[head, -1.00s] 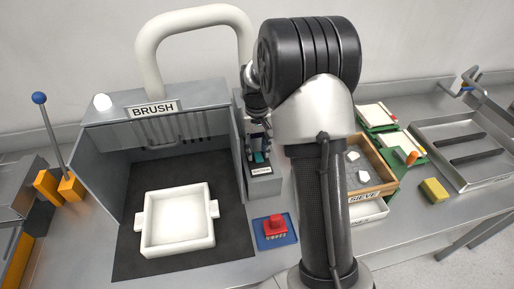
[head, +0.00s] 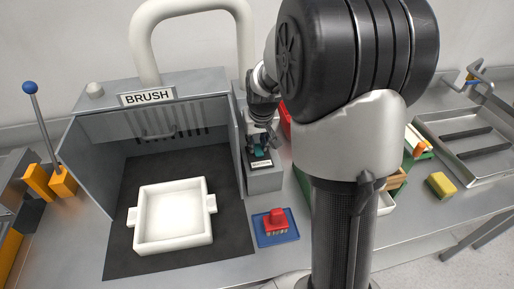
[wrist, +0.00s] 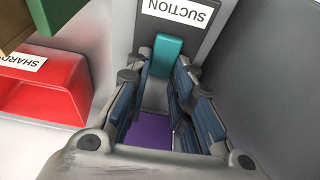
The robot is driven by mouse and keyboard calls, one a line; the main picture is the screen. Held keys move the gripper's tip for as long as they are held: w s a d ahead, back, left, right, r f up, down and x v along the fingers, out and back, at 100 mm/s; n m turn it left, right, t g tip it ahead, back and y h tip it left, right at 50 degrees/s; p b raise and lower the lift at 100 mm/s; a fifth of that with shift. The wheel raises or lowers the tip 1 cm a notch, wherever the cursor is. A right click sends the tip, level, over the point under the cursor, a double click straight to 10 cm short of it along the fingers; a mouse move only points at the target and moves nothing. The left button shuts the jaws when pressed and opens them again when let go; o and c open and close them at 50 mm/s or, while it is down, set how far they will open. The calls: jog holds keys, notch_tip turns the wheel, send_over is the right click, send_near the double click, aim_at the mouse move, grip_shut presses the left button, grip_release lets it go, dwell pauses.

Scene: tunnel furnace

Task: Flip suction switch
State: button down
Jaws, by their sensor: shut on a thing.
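The suction switch is a teal lever (wrist: 168,52) on a grey box with a SUCTION label (wrist: 180,12) in the wrist view. In the head view it is a small teal spot (head: 260,153) on the grey box right of the brush hood. My gripper (wrist: 163,85) is shut on the lever, with its blue-padded fingers on either side of it. A purple patch (wrist: 150,135) shows between the fingers. In the head view my gripper (head: 259,140) is small and partly hidden against the box. The knob (head: 95,90) on the hood looks dull grey.
The BRUSH hood (head: 150,110) stands left, with a white tray (head: 172,213) inside. A red brush (head: 276,220) lies on a blue mat (head: 262,236). A red SHARDS bin (wrist: 45,85) is beside the switch box. A yellow sponge (head: 440,185) lies right. My arm hides the sieve area.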

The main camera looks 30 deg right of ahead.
jog(key=shift+s+t, duration=0.15)
jog(key=shift+t, duration=0.35)
jog(key=c, duration=1.4)
grip_release()
jog(key=v, duration=1.2)
jog(key=shift+a, duration=0.15)
